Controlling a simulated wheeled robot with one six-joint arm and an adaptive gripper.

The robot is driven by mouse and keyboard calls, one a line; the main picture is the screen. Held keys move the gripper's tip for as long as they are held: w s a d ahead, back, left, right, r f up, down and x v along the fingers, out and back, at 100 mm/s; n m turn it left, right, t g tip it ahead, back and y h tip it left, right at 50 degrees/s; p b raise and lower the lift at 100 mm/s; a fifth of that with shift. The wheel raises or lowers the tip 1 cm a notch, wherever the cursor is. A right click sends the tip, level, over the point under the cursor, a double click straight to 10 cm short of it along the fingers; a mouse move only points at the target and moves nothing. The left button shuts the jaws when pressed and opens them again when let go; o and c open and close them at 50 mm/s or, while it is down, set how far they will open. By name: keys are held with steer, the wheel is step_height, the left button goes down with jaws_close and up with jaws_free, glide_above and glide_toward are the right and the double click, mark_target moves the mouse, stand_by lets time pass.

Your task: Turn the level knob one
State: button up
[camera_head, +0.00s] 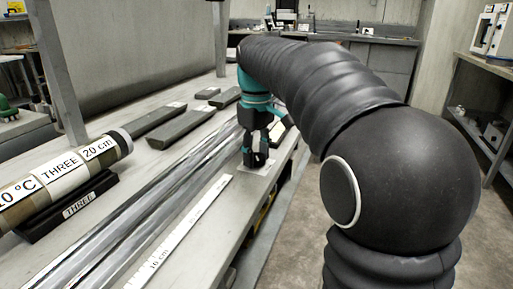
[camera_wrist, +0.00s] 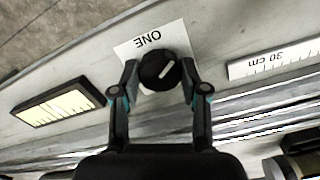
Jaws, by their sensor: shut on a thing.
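The level knob one is a round black knob (camera_wrist: 158,72) with a pale pointer line, on a white label (camera_wrist: 150,40) reading ONE, upside down in the wrist view. My gripper (camera_wrist: 160,78) has one finger on each side of the knob and is shut on it. In the head view my gripper (camera_head: 255,160) reaches down to the white label (camera_head: 258,168) near the bench's front edge. The knob is mostly hidden there behind the fingers. The pointer line is slanted in the wrist view.
A scale strip (camera_head: 180,235) and long clear liners (camera_head: 150,205) lie along the bench. A core tube (camera_head: 60,180) marked THREE rests on a dark stand at left. A black-framed panel with a pale face (camera_wrist: 58,108) is beside my gripper. Floor is clear at right.

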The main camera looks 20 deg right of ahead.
mark_target(257, 156)
steer(key=m, duration=0.2)
steer(key=shift+m, duration=0.4)
steer(key=o, duration=1.1)
steer(key=shift+o, duration=0.2)
step_height(257, 156, up, 12)
